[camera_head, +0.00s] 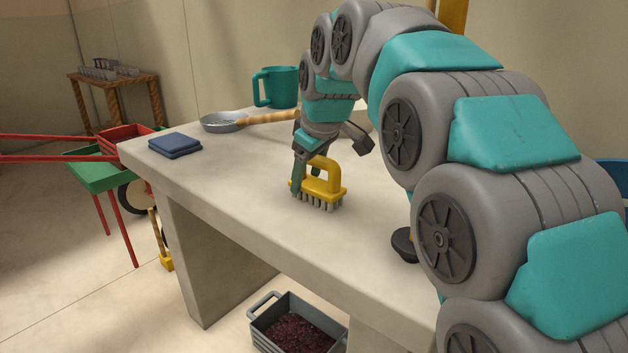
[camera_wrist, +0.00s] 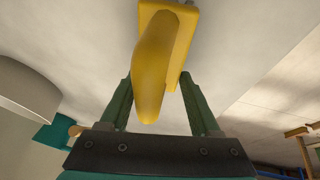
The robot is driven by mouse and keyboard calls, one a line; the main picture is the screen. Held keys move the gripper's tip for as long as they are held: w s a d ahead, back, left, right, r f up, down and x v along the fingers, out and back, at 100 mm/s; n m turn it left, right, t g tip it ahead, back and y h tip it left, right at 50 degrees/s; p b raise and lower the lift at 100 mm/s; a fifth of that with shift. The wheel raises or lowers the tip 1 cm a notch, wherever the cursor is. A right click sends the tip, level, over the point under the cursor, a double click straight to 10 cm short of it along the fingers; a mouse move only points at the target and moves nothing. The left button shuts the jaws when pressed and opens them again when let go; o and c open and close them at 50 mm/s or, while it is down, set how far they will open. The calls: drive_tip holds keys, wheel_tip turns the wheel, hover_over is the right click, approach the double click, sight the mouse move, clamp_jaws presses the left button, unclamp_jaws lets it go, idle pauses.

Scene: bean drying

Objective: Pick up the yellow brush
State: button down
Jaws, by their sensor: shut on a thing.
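The yellow brush (camera_head: 322,185) has an arched handle and pale bristles pointing down. It is upright at the table top, in the middle of the head view; I cannot tell whether the bristles touch the surface. My gripper (camera_head: 299,178) reaches down from above and is shut on the brush's handle. In the wrist view the yellow brush (camera_wrist: 165,60) lies between the two green fingers of my gripper (camera_wrist: 157,85), one on each side of the handle. The far finger is partly hidden in the head view.
The pale table (camera_head: 240,190) holds a folded blue cloth (camera_head: 175,145), a metal pan (camera_head: 222,122) with a wooden handle, and a teal mug (camera_head: 277,87). A dark bowl-like object (camera_head: 404,245) is partly hidden by my arm. A crate (camera_head: 262,326) of dark beans stands below.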

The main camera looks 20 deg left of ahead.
drive_tip(key=shift+r, duration=0.1)
wheel_tip(320, 180, up, 7)
drive_tip(key=shift+w+f, duration=0.1)
drive_tip(key=shift+r+p, duration=0.45)
drive_tip(key=shift+r, duration=1.1)
drive_tip(key=c, duration=0.7)
unclamp_jaws()
drive_tip(key=c, duration=0.7)
